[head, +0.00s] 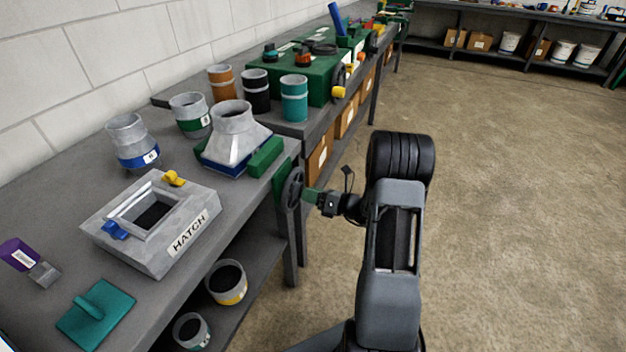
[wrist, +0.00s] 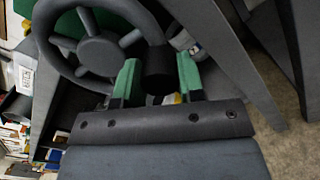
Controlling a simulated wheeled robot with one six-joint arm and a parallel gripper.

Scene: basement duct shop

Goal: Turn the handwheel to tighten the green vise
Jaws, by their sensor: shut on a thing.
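The green vise (head: 267,157) is at the right edge of the near grey bench in the head view, beside a grey square-to-round duct fitting (head: 232,135). Its dark handwheel (head: 293,188) faces outward off the bench edge. The spoked handwheel (wrist: 98,48) fills the upper left of the wrist view. My gripper (head: 308,197) reaches the wheel from the right. In the wrist view its green fingers (wrist: 158,78) are on either side of the wheel's dark cylindrical handle and shut on it. The fitting hides part of the vise; I cannot tell how closely the jaws meet it.
A grey HATCH box (head: 150,225), a teal trowel-like tool (head: 95,313) and several banded duct collars stand on the bench. Buckets (head: 226,283) sit on its lower shelf. A bench leg (head: 290,245) is near my gripper. The floor to the right is clear.

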